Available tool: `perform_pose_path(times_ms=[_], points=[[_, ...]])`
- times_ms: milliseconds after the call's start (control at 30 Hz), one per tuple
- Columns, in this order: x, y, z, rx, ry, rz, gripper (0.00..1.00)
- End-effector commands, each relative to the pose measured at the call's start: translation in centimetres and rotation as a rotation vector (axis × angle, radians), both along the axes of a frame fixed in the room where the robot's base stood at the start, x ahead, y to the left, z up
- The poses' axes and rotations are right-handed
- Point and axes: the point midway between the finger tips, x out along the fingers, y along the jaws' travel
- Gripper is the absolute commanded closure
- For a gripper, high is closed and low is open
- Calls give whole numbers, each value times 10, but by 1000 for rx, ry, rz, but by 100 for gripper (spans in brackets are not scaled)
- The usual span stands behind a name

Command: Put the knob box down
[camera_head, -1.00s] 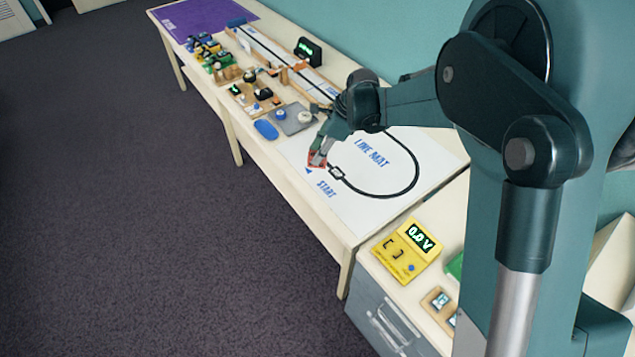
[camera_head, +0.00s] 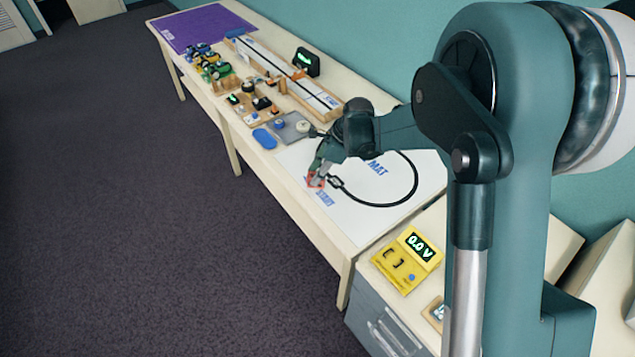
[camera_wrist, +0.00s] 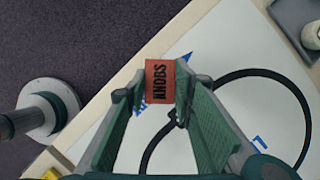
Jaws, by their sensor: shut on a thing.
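The knob box (camera_wrist: 159,82) is a small red-orange box with the word KNOBS on it, seen in the wrist view between my two fingers. My gripper (camera_wrist: 158,92) is shut on it. In the head view, my gripper (camera_head: 317,174) is over the near-left part of the white line mat (camera_head: 386,219), by the START mark. The red of the box shows at the fingertips there. I cannot tell whether the box touches the mat or hangs just above it.
A grey tray (camera_head: 291,131) and a blue oval object (camera_head: 264,139) lie beyond the mat. A yellow meter (camera_head: 408,262) reading 0.0 V stands on the nearer cabinet. The table's front edge is close to my gripper. The mat's near-right part is bare.

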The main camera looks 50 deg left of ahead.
Motion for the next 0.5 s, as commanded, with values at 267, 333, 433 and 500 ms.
perform_pose_path(times_ms=[267,333,433,500], points=[[0,0,0,0,0,0,87],[0,0,-2,0,0,0,87],[0,0,-10,0,0,0,87],[0,0,-18,0,0,0,87]])
